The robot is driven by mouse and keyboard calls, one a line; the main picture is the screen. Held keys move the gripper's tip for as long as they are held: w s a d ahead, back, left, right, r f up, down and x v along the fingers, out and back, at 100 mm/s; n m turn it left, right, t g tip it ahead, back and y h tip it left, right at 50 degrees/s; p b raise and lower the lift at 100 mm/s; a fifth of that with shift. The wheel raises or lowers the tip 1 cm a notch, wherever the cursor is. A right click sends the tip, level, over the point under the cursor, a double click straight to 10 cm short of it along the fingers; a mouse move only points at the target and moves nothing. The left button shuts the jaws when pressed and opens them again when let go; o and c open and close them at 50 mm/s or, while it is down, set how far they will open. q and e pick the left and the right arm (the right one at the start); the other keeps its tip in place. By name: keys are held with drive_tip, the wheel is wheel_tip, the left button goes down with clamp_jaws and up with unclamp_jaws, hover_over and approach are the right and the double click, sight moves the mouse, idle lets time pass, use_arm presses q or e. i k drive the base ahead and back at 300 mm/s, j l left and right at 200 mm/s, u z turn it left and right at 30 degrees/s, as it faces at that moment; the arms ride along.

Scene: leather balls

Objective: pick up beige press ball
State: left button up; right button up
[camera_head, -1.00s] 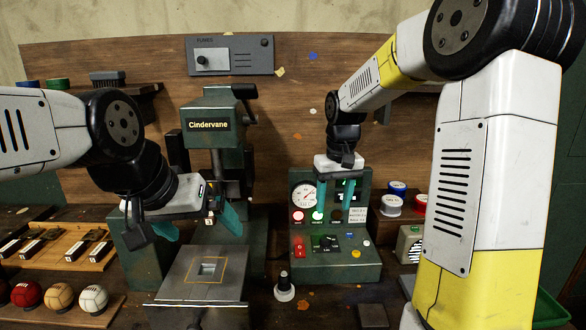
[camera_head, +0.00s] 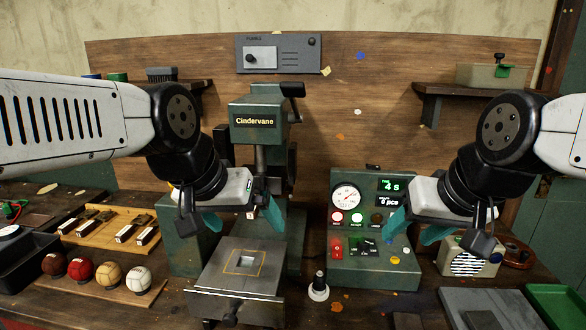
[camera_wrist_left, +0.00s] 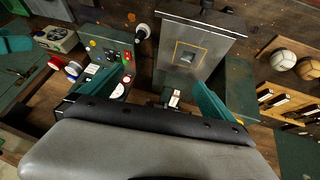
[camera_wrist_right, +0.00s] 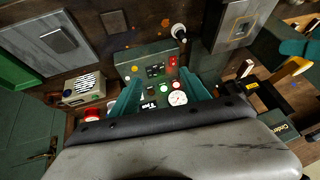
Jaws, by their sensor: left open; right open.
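The beige ball (camera_head: 110,276) sits in a row on a wooden board at the lower left, between the red ball (camera_head: 80,271) and the white ball (camera_head: 138,279). It also shows in the left wrist view (camera_wrist_left: 308,68), at the right edge. My left gripper (camera_head: 241,218) is open and empty in front of the green Cindervane press (camera_head: 257,122), to the right of the balls and higher in the picture. My right gripper (camera_head: 416,228) is open and empty by the right side of the control console (camera_head: 375,265), far from the balls.
A brown ball (camera_head: 54,265) ends the row on the left. A wooden tray (camera_head: 85,235) with stamp-like pieces lies behind the balls. The press plate (camera_head: 238,283) stands to their right. A black-handled stamp (camera_head: 318,287) stands between plate and console. A dark bin (camera_head: 28,262) is at far left.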

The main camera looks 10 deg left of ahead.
sight(109, 273)
drive_tip(key=u, duration=1.8)
drive_tip(key=i+j+z, duration=0.2)
drive_tip(key=j+z, duration=0.2)
drive_tip(key=j, duration=0.25)
drive_tip(key=i+j+z, duration=0.2)
drive_tip(key=j, duration=0.15)
drive_tip(key=k, duration=0.1)
